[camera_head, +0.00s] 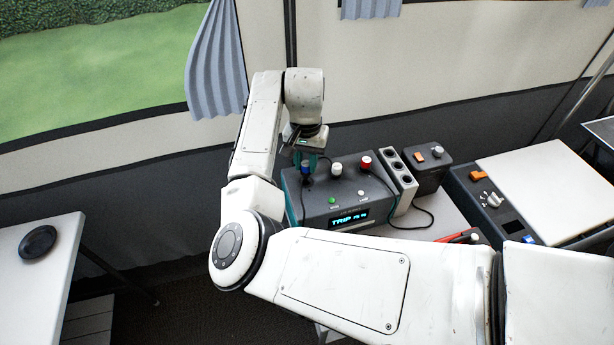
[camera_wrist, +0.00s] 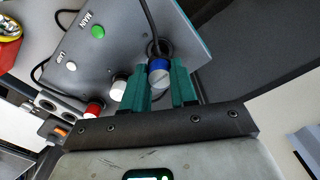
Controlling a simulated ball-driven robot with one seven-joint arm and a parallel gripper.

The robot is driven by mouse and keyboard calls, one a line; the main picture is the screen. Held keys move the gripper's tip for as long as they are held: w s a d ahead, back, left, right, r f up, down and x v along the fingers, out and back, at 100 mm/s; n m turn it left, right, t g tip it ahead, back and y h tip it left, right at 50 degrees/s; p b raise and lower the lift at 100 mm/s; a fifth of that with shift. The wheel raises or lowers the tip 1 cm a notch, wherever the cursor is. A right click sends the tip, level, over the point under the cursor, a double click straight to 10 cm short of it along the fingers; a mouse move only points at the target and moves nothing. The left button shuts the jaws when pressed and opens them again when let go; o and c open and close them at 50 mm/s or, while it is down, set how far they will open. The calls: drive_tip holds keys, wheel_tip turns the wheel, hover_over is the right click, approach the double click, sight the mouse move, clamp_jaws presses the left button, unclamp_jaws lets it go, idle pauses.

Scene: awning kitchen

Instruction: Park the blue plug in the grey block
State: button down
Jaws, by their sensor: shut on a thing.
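The blue plug (camera_head: 306,164) is at the left of the dark box's top, with a black cable on it. My gripper (camera_head: 305,161) points down and is shut on it. In the wrist view the blue plug (camera_wrist: 159,75) sits between the teal fingers of my gripper (camera_wrist: 160,88). A dark ring shows behind the plug; I cannot tell whether the plug is seated or just clear of the box. The grey block (camera_head: 391,162), a light strip with dark round sockets, stands right of the box. Part of the grey block (camera_wrist: 33,112) shows at the wrist view's left.
The dark box (camera_head: 317,206) has a lit display reading TRIP, a green button, a white plug (camera_head: 337,168) and a red plug (camera_head: 366,162) on top. A black case with an orange switch (camera_head: 419,157) stands behind the block. A loose cable curves at the box's right.

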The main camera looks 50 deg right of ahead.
sight(306, 163)
drive_tip(key=shift+r+p, duration=0.45)
drive_tip(key=shift+r, duration=0.05)
wheel_tip(306, 163, up, 2)
drive_tip(key=shift+r+p, duration=0.15)
drive_tip(key=shift+p, duration=0.9)
drive_tip(key=s+d+f+p, duration=0.1)
drive_tip(key=s+d, duration=0.4)
drive_tip(key=d, duration=0.2)
drive_tip(key=s+d+f+p, duration=0.1)
drive_tip(key=s+d, duration=0.5)
drive_tip(key=d, duration=0.1)
drive_tip(key=s+d+f+p, duration=0.1)
drive_tip(key=s+d, duration=0.4)
drive_tip(key=d, duration=0.2)
drive_tip(key=shift+s+f+p, duration=0.2)
drive_tip(key=shift+f+p, duration=0.15)
drive_tip(key=shift+f+p, duration=0.1)
drive_tip(key=shift+p, duration=0.35)
drive_tip(key=shift+f+b, duration=0.55)
drive_tip(key=shift+f, duration=1)
idle(0.5)
